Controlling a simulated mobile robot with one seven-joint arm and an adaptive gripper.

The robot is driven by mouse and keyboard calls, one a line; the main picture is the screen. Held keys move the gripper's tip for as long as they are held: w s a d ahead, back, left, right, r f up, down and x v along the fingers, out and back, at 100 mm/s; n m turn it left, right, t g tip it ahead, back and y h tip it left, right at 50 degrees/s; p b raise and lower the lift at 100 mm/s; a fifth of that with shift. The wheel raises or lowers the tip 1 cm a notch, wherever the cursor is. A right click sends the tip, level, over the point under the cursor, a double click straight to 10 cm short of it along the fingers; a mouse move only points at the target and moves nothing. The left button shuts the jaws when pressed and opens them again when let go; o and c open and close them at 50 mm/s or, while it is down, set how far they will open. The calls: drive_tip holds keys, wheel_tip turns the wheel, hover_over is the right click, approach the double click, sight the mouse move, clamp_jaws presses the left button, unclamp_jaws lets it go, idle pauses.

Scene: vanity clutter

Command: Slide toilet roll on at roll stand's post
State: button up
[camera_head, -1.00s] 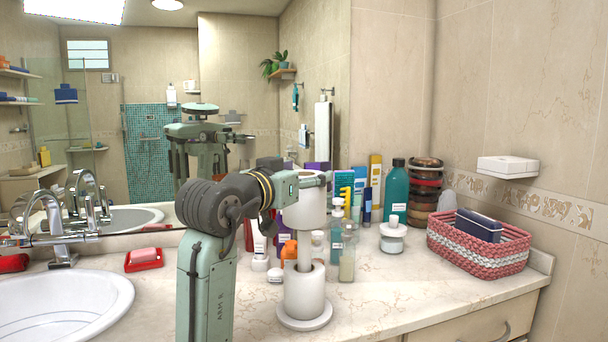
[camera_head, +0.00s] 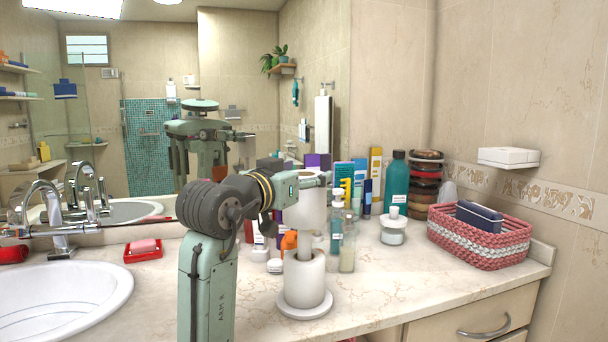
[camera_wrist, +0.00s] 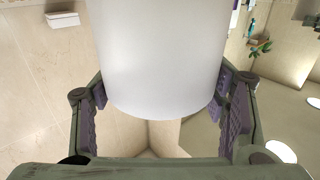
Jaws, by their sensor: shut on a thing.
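A white toilet roll (camera_head: 305,215) hangs upright in my gripper (camera_head: 314,180), which is shut on it near its top. In the wrist view the roll (camera_wrist: 158,55) fills the space between the two fingers (camera_wrist: 162,98). The roll stand's post (camera_head: 304,246) rises straight under the held roll and its upper end is hidden. I cannot tell whether the post is inside the roll's core. Another white roll (camera_head: 305,281) sits low around the post, on the stand's round base (camera_head: 305,307). A stretch of bare post shows between the rolls.
Bottles, including a teal one (camera_head: 396,185) and a clear pump bottle (camera_head: 347,247), crowd behind and right of the stand. A pink basket (camera_head: 479,242) stands right; the sink (camera_head: 62,297) lies left. The counter front right of the stand is clear.

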sight(304, 211)
drive_tip(key=shift+f+b, duration=2.4)
drive_tip(key=shift+f, duration=1.3)
drive_tip(key=o, duration=1.2)
drive_tip(key=shift+o, duration=0.2)
drive_tip(key=v, duration=1.2)
